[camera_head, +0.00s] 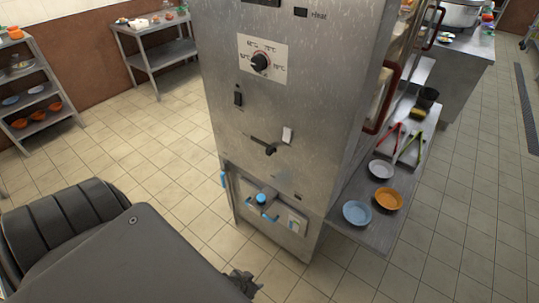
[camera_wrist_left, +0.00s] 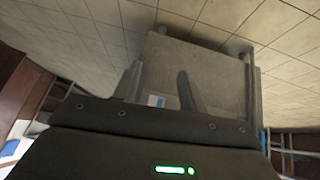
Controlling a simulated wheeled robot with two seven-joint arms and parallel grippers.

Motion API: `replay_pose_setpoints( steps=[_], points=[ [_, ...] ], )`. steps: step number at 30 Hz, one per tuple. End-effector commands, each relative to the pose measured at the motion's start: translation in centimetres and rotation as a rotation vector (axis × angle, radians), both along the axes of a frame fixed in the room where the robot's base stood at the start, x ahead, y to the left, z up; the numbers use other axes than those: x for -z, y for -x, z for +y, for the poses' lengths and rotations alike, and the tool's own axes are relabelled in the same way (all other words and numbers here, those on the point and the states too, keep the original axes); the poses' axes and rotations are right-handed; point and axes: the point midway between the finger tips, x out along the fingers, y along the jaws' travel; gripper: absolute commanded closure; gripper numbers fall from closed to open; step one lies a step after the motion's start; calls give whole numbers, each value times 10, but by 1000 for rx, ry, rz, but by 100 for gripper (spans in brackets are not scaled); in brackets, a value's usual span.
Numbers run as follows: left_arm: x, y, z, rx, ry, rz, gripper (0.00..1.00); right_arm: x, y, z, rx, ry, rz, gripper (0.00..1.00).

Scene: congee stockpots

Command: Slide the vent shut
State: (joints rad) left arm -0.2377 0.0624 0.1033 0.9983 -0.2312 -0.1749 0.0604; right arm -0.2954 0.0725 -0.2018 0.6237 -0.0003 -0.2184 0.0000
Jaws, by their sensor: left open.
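A tall steel cabinet (camera_head: 225,110) fills the middle of the head view. On its front is a dark slanted slot with a black knob (camera_head: 270,150) at its right end, which looks like the vent slider. I cannot tell from here whether the vent is open or shut. My left gripper (camera_head: 248,283) is low at the bottom of the head view, in front of the cabinet and well below the knob. It is open and empty, touching nothing I can see. My right gripper is out of view.
A temperature dial (camera_head: 260,63), a white switch (camera_head: 287,134) and a lower panel with a blue knob (camera_head: 262,199) are on the cabinet front. A side shelf with a blue bowl (camera_head: 357,213) and an orange bowl (camera_head: 388,198) sticks out right. Tiled floor is free at left.

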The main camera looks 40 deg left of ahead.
Motion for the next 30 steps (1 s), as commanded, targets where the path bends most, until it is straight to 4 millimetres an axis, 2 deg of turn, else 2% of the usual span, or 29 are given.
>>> replay_pose_setpoints(
  steps=[1, 2, 3, 5, 6, 9, 12, 13, 15, 18, 25, 30],
  points=[
    [-30, -52, 18, -41, 19, -130, 58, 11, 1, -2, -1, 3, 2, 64],
    [-52, -79, 29, -58, 30, -205, 58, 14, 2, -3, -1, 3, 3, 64],
    [-85, -111, 45, -79, 38, -304, 58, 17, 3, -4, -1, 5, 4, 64],
    [-137, -147, 71, -102, 40, -447, 58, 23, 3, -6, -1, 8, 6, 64],
    [-172, -165, 88, -111, 33, -535, 58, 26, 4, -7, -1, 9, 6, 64],
    [-253, -189, 126, -120, -1, -728, 58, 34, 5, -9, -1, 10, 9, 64],
    [-316, -193, 151, -115, -47, -865, 58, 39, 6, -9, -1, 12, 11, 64],
    [-330, -193, 156, -112, -59, -894, 58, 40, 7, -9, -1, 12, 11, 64],
    [-354, -190, 163, -106, -83, -944, 58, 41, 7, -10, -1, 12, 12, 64],
    [-371, -187, 168, -99, -102, -978, 58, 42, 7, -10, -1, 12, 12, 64],
    [-376, -194, 170, -99, -105, -986, 58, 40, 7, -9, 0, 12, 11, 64],
    [-378, -219, 170, -100, -103, -986, 58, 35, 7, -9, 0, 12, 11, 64]
  ],
)
